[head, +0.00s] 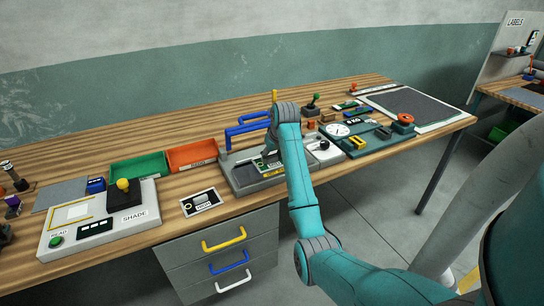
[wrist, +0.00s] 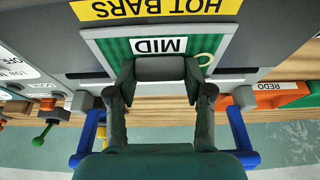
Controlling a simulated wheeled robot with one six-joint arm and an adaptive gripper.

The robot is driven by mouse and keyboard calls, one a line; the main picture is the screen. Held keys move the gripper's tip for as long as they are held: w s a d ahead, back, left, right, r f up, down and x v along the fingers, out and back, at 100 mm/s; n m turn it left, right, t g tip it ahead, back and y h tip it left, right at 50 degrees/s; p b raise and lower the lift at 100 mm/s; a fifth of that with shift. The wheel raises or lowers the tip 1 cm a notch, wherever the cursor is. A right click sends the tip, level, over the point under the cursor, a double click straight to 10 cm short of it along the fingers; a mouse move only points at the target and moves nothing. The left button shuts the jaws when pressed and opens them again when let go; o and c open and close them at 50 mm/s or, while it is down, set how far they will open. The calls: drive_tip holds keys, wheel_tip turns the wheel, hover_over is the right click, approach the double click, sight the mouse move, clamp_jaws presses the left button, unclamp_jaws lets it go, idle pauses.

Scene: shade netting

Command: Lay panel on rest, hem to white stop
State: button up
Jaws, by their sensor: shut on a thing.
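The panel (wrist: 112,50) is a flat green piece with a pale border and a white MID label, seen upside down in the wrist view. My gripper (wrist: 160,70) is shut on a grey block at the panel's near edge. In the head view the panel (head: 257,163) is small and partly hidden by my arm, over the grey machine (head: 240,182). The machine carries a yellow HOT BARS label (wrist: 158,8). I cannot tell whether the panel touches the machine. I cannot make out the rest or the white stop for certain.
Blue handles (head: 247,127) rise behind the machine. Green (head: 138,170) and orange (head: 192,156) bins stand to its left, beyond a SHADE station (head: 75,236). A teal gauge board (head: 365,148) is to the right. Bare wood shows along the back.

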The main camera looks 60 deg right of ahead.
drive_tip(key=o, duration=1.2)
drive_tip(key=shift+r, duration=0.1)
drive_tip(key=v, duration=0.7)
drive_tip(key=shift+r, duration=0.15)
